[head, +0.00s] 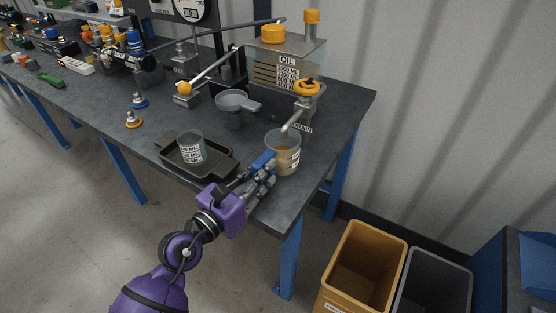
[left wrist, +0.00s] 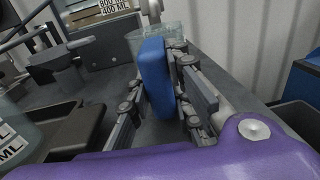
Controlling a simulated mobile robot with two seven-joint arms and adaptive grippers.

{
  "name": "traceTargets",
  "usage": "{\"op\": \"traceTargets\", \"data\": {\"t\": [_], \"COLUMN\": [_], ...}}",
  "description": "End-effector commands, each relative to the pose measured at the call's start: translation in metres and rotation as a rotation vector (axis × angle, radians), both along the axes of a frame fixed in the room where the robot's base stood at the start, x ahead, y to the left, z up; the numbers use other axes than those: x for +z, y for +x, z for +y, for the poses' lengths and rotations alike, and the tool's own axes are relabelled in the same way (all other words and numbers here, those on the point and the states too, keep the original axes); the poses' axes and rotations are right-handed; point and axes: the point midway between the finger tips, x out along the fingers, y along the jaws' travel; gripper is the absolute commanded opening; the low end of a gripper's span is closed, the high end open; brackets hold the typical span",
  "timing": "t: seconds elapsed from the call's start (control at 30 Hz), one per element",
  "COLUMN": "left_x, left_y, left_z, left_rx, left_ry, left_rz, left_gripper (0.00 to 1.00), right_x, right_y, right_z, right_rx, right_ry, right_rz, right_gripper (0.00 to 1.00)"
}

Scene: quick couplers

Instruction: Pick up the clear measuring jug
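The clear measuring jug (head: 284,155) stands upright under the drain spout at the table's front right corner, with amber liquid in it. Its blue handle (head: 262,161) points toward my left gripper (head: 258,178). In the left wrist view the blue handle (left wrist: 156,78) lies between the two fingers of my left gripper (left wrist: 155,95), with a finger close against each side and little gap showing. Part of the clear jug wall (left wrist: 168,37) shows behind the handle. The jug appears to rest on the table. My right gripper is not in view.
A dark tray (head: 222,168) holding another clear cup (head: 190,149) with a label lies to the left. A grey funnel (head: 232,103) and the oil tank (head: 286,75) stand behind. Yellow (head: 365,262) and grey (head: 435,283) bins stand on the floor at right.

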Motion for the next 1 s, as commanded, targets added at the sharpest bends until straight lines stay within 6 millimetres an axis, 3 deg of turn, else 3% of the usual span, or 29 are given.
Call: {"op": "traceTargets", "data": {"t": [0.1,0.7,1.0], "left_x": [0.0,0.006,0.001], "left_y": [0.0,0.0,-0.035], "left_z": [0.0,0.0,0.03], "left_rx": [0.0,0.0,0.001], "left_ry": [0.0,-0.002,0.001], "left_rz": [0.0,-0.005,-0.001], "left_gripper": [0.0,0.0,0.0], "right_x": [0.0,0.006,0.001], "right_y": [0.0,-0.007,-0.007], "right_z": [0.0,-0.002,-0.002], "right_rx": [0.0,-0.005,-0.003], "right_ry": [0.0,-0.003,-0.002], "right_rz": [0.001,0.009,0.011], "right_gripper": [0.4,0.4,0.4]}}
